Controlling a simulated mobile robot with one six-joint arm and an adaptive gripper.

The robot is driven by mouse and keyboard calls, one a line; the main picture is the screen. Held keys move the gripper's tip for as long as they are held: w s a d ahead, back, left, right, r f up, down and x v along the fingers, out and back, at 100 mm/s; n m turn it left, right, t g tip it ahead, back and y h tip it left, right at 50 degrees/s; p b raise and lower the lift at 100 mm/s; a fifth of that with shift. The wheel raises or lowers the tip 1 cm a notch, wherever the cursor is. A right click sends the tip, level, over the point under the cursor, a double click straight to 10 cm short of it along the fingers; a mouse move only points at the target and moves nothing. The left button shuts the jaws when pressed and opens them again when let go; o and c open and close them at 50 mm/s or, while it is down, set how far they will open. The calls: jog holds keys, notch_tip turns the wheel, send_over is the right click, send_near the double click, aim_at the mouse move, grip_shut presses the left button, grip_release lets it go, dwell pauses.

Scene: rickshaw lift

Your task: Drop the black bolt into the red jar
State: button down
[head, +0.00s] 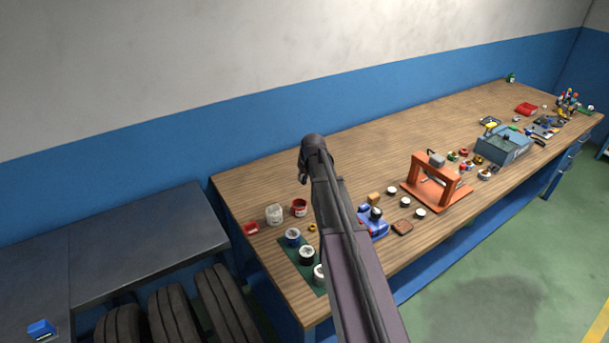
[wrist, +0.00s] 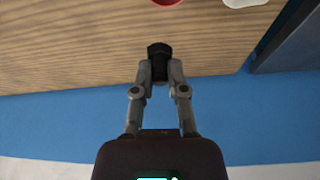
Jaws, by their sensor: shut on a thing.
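My gripper (wrist: 159,75) is shut on the black bolt (wrist: 159,50) in the wrist view. The bolt's dark head sticks out past the fingertips, above the wooden bench. In the head view my arm reaches over the bench and its links hide most of the gripper; I cannot make out the bolt there. The red jar (head: 299,207) stands open-topped on the bench, left of my arm in the head view. In the wrist view only a sliver of the red jar (wrist: 167,2) shows at the top edge, apart from the bolt.
A white jar (head: 274,214) stands left of the red jar, with a small red bin (head: 250,229) beyond it. An orange press (head: 437,183) is to the right. The bench's back strip is clear.

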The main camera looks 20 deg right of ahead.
jog(key=shift+f, duration=0.25)
jog(key=shift+f+b, duration=2.75)
jog(key=shift+b, duration=0.25)
jog(key=c, duration=0.6)
grip_release()
jog(key=shift+g, duration=0.9)
jog(key=s+a, duration=0.2)
jog(key=s, duration=0.1)
jog(key=s+a, duration=0.3)
jog(key=s, duration=0.1)
jog(key=s+a+f, duration=0.1)
jog(key=s+a, duration=0.2)
jog(key=s, duration=0.1)
jog(key=shift+s+a, duration=0.1)
jog(key=shift+a, duration=0.05)
jog(key=s+a+g, duration=0.1)
jog(key=s+a, duration=0.1)
jog(key=s, duration=0.3)
jog(key=s+a+g, duration=0.1)
jog(key=s+a, duration=0.2)
jog(key=s, duration=0.3)
jog(key=s+a, duration=0.2)
jog(key=s, duration=0.3)
jog(key=shift+s+a+f+m+g, duration=0.2)
jog(key=shift+a+m+g, duration=0.2)
